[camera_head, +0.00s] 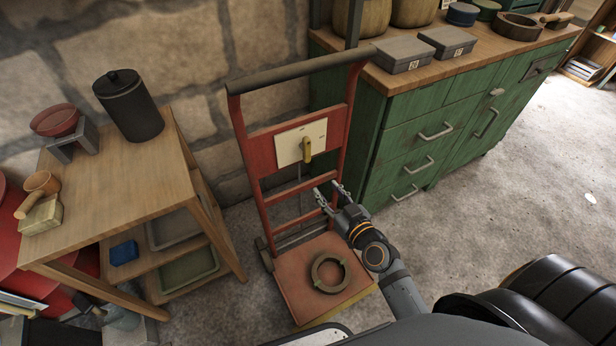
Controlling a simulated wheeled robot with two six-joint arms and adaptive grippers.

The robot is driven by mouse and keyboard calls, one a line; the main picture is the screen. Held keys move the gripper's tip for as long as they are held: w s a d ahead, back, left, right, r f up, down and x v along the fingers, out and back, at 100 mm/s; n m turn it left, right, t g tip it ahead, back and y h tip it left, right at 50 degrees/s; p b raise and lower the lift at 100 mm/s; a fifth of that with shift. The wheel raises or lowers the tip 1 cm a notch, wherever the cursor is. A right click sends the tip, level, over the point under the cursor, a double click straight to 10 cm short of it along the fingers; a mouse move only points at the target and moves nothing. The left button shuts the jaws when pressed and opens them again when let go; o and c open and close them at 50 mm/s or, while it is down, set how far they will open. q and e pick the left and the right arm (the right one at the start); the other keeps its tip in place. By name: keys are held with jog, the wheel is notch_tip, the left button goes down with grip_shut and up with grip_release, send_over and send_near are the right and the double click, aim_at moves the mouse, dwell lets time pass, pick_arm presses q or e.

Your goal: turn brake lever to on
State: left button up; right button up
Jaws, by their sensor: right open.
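The brake lever (307,149) is a small yellow handle on a cream plate (289,146). The plate is fixed to the upper red panel of a red hand truck (262,150) with a dark top bar. The lever points roughly straight down; the marks on the plate are too small to read. My right gripper (327,195) is open and empty, below and a little right of the lever, in front of the truck's frame and apart from the lever. My left gripper is not in view.
A ring-shaped part (328,272) lies on the truck's base. A wooden table (120,190) with a black canister (130,104) stands left. A green cabinet (400,150) with grey boxes (402,54) stands right.

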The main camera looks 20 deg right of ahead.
jog(key=t+b, duration=0.1)
jog(key=t, duration=0.1)
send_near(308, 154)
jog(key=shift+y, duration=0.3)
jog(key=w+p, duration=0.1)
jog(key=w, duration=0.2)
jog(key=w+a+p, duration=0.1)
jog(key=w, duration=0.2)
jog(key=w+p, duration=0.1)
jog(key=w, duration=0.3)
jog(key=shift+w+a, duration=0.1)
jog(key=shift+a, duration=0.15)
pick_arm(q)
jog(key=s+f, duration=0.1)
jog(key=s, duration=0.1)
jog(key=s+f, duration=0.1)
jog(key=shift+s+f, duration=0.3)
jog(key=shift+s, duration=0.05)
pick_arm(e)
grip_shut()
